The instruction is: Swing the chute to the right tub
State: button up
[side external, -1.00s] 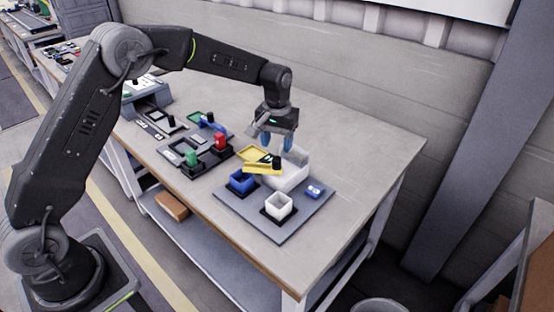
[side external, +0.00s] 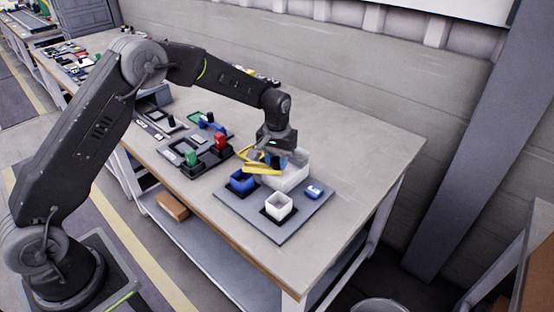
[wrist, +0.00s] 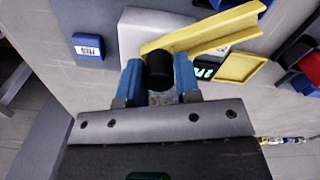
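The yellow chute (side external: 262,170) sits near the big white bin (side external: 293,171), pointing left towards the blue tub (side external: 242,183). A smaller white tub (side external: 278,208) stands in front, to the right of the blue tub. My gripper (side external: 272,157) is down at the chute. In the wrist view the chute (wrist: 215,30) runs to the upper right, and a black round knob (wrist: 159,70) lies between the blue fingertips of my gripper (wrist: 160,75). The fingers straddle the knob with almost no visible gap. I cannot tell whether they grip it.
A grey board (side external: 292,228) carries the tubs and a small blue pad (side external: 314,191). A yellow square (wrist: 243,67) lies beside the chute. The table's right side is clear.

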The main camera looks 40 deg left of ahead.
grip_shut()
jog(key=shift+n, duration=0.4)
jog(key=n, duration=0.4)
jog(key=shift+n, duration=0.3)
jog(key=n, duration=0.4)
jog(key=shift+n, duration=0.3)
jog(key=n, duration=0.6)
jog(key=shift+s+a, duration=0.1)
jog(key=n, duration=0.5)
jog(key=shift+n, duration=0.4)
